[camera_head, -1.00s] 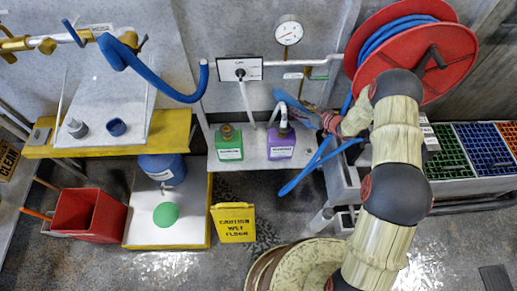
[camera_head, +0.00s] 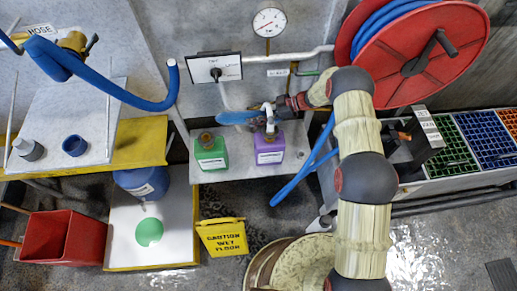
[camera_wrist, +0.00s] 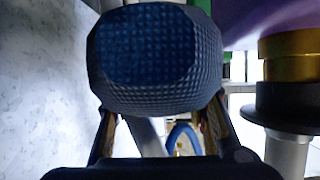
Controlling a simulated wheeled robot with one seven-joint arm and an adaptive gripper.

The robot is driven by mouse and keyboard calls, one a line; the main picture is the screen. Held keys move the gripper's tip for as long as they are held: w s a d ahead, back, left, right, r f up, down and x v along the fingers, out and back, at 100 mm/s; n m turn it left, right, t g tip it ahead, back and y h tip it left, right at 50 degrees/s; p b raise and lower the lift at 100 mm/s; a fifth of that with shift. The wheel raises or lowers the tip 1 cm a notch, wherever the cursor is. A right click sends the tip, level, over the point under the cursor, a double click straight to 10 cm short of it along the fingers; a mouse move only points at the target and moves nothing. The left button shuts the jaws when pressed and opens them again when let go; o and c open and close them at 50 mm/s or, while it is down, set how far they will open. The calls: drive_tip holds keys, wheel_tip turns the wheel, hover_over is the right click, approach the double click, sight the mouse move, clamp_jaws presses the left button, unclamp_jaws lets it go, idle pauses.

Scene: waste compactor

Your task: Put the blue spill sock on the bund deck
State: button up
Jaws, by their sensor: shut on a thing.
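My gripper (camera_head: 268,112) is shut on the blue spill sock (camera_head: 238,117), which points left from the fingers above the shelf. In the wrist view the sock (camera_wrist: 150,60) is a dark blue, textured bundle between the two fingers, and its near end fills the top middle. A low white platform with yellow edges (camera_head: 178,232) at the lower left looks like the bund deck. A blue drum (camera_head: 143,182) and a flat green disc (camera_head: 149,232) are on it. The gripper is above and to the right of this platform, apart from it.
A green container (camera_head: 210,152) and a purple container (camera_head: 269,150) stand on the shelf below the sock. A yellow wet-floor sign (camera_head: 222,237) and a red bin (camera_head: 66,238) flank the platform. A blue hose (camera_head: 110,90) hangs at the upper left.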

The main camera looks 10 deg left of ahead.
sight(252, 142)
drive_tip(key=shift+s+a+f+n+g, duration=0.2)
drive_tip(key=shift+s+a+n+g, duration=0.1)
drive_tip(key=shift+a+n, duration=0.15)
drive_tip(key=shift+a+f+b, duration=0.15)
drive_tip(key=shift+f+b, duration=0.1)
drive_tip(key=shift+b, duration=0.05)
wheel_tip(252, 142, down, 17)
drive_tip(key=b, duration=0.6)
drive_tip(key=shift+f, duration=0.1)
drive_tip(key=shift+f, duration=0.2)
drive_tip(key=o, duration=1)
drive_tip(key=shift+o, duration=0.2)
drive_tip(key=shift+r, duration=0.15)
drive_tip(key=shift+w+d+r, duration=0.1)
drive_tip(key=shift+d+r, duration=0.05)
drive_tip(key=shift+d, duration=0.15)
drive_tip(key=v, duration=1.1)
drive_tip(key=shift+d, duration=0.15)
